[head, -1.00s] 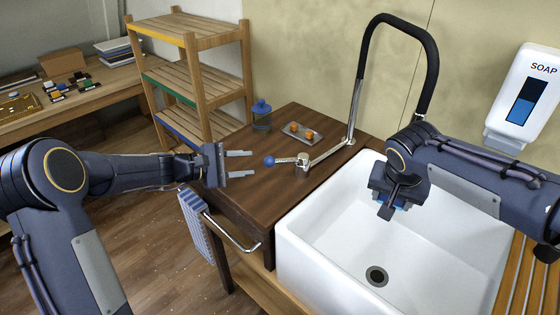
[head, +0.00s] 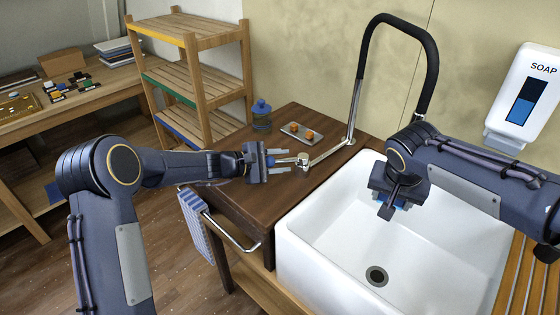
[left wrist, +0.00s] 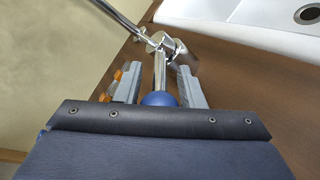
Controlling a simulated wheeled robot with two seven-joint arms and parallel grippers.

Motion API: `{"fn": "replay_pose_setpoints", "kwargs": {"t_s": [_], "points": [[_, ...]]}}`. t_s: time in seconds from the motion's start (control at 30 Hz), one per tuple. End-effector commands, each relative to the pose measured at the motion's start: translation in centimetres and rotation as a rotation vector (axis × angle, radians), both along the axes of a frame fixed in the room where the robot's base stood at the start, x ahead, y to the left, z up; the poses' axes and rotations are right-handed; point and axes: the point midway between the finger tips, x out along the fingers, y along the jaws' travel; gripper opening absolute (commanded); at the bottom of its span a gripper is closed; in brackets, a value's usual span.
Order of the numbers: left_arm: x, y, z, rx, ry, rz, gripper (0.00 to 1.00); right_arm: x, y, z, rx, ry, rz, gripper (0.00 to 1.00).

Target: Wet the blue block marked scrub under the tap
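The tap has a tall black hose arch (head: 398,22) and a chrome lever with a blue ball knob (left wrist: 158,99). My left gripper (head: 284,163) is at the lever, fingers open on either side of it. The left wrist view shows a gap between the lever and each finger. My right gripper (head: 396,205) points down over the white sink (head: 330,228), below the hose's far end, which my arm partly hides. It is shut on the blue block (head: 406,207), of which only slivers show. Its marking is hidden. No water shows.
A small tray (head: 292,133) with orange pieces and a blue bottle (head: 261,115) stand on the wooden counter behind my left gripper. A striped towel (head: 195,222) hangs on a rail at the counter's front. A soap dispenser (head: 522,98) is on the wall at right.

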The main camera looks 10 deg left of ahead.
Motion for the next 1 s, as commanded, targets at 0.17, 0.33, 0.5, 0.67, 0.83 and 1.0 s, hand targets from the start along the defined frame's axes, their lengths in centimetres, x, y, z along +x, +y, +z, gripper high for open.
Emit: {"fn": "replay_pose_setpoints", "kwargs": {"t_s": [0.17,0.33,0.5,0.67,0.83,1.0], "points": [[0.0,0.0,0.0,0.0,0.0,0.0,0.16,0.0,0.0,0.0,0.0,0.0,0.0,0.29],[0.0,0.0,0.0,0.0,0.0,0.0,0.0,0.0,0.0,0.0,0.0,0.0,0.0,0.29],[-0.2,0.0,0.1,-0.003,-0.002,0.022,0.0,0.0,0.0,0.0,0.0,0.0,0.0,0.29],[-0.8,-0.4,0.2,-0.006,-0.002,0.124,0.0,0.0,0.0,0.0,0.0,0.0,0.0,0.29],[-1.1,-0.6,0.1,-0.004,-0.002,0.196,0.0,0.0,0.0,0.0,0.0,0.0,0.0,0.29],[-1.3,-0.7,0.1,0.001,0.0,0.215,0.0,0.0,0.0,0.0,0.0,0.0,0.0,0.29]]}}
